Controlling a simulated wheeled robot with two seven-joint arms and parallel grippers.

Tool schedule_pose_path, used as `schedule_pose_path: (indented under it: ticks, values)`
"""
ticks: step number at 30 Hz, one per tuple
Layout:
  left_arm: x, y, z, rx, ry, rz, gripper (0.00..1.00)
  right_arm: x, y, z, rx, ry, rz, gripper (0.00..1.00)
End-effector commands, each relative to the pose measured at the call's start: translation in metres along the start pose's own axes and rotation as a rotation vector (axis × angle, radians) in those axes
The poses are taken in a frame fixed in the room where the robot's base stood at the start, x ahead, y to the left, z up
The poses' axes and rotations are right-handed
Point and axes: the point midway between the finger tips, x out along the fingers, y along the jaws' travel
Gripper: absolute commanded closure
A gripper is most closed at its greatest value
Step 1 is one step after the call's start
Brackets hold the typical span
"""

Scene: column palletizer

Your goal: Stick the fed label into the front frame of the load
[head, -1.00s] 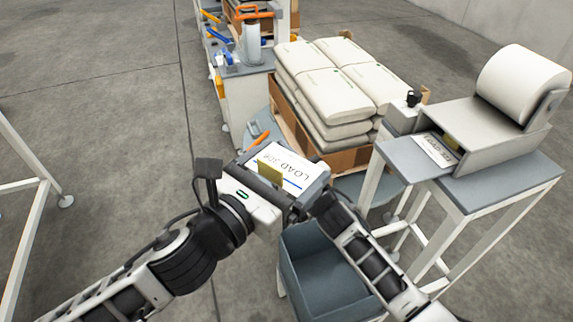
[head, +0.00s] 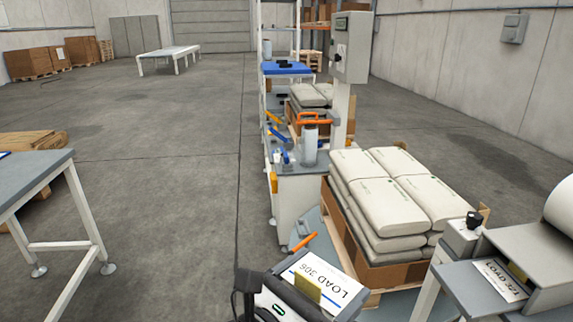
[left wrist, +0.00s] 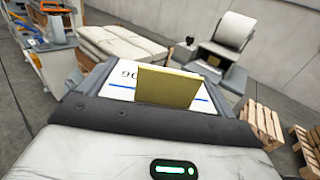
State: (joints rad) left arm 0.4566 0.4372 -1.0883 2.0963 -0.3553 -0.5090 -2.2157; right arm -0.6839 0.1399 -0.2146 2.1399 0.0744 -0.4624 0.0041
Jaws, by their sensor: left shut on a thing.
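My left gripper (head: 280,300) is at the bottom middle of the head view, shut on a white label (head: 325,272) that reads LOAD 306. The label has a blue stripe and a yellow tab (head: 307,289), and a grey border shows around it. In the left wrist view, the label (left wrist: 122,87) and upright tab (left wrist: 167,87) lie just ahead of the gripper. The load of stacked white sacks (head: 395,190) stands beyond, apart from the label. I cannot make out a front frame on it. My right gripper is not in view.
A label feeder (head: 530,250) on a stand at the right holds another printed label (head: 500,279). The sacks rest in a brown carton tray on a pallet (head: 345,255). A grey machine (head: 300,185) with orange and blue handles stands behind. A table (head: 35,180) is at left; floor between is clear.

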Motion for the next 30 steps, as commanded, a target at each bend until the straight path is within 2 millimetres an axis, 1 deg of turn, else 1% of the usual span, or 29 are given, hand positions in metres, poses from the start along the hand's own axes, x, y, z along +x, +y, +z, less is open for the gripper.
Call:
schedule_pose_path:
  ticks: [4, 9, 11, 15, 21, 24, 27, 30]
  values:
    - [-0.026, 0.035, -0.002, -0.007, 0.006, 0.164, 0.31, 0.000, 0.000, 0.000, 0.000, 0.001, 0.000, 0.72]
    - [-0.062, 0.077, -0.013, -0.006, 0.009, 0.354, 0.31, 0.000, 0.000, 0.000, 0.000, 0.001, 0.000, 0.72]
    - [-0.075, 0.089, -0.017, -0.005, 0.008, 0.413, 0.31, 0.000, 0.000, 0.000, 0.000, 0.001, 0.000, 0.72]
    - [-0.109, 0.115, -0.029, -0.004, 0.009, 0.544, 0.31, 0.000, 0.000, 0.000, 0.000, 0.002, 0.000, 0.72]
    - [-0.158, 0.144, -0.044, -0.002, 0.007, 0.706, 0.31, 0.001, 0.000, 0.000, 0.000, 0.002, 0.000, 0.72]
    - [-0.178, 0.153, -0.049, -0.002, 0.006, 0.764, 0.31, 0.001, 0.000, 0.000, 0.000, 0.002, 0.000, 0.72]
    - [-0.192, 0.159, -0.052, 0.001, 0.004, 0.803, 0.31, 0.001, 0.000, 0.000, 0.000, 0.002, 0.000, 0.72]
    - [-0.199, 0.162, -0.053, -0.001, 0.001, 0.824, 0.31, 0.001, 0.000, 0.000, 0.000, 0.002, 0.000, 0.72]
